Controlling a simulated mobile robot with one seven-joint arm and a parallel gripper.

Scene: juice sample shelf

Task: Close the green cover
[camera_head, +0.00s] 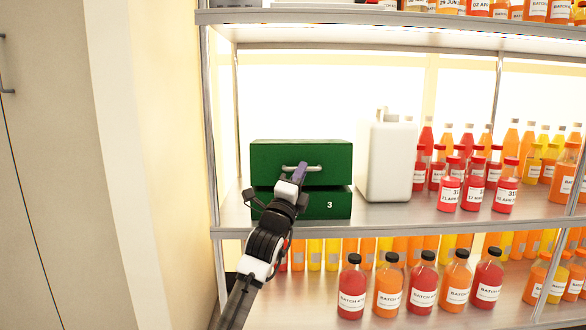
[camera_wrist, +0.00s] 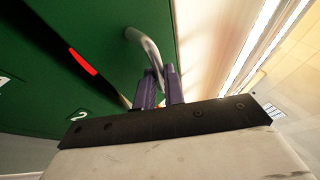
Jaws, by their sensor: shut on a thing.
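The green cover (camera_head: 268,160) is the upper part of a green box on the middle shelf, with a silver handle (camera_head: 312,168) on its front. A dark gap shows between the cover and the green lower part (camera_head: 335,205), which bears a label "3". My gripper (camera_head: 299,174) reaches up from below to the handle. In the wrist view my purple fingers (camera_wrist: 160,90) are closed around one end of the handle (camera_wrist: 146,46). The green cover (camera_wrist: 110,40) also shows there, with a red object (camera_wrist: 82,61) in the gap. My gripper hides part of the box's lower left.
A white jug (camera_head: 387,162) stands close to the right of the box. Red and orange bottles (camera_head: 480,185) fill the shelf's right side. More bottles (camera_head: 388,290) stand on the shelf below. A shelf post (camera_head: 222,150) rises left of the box.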

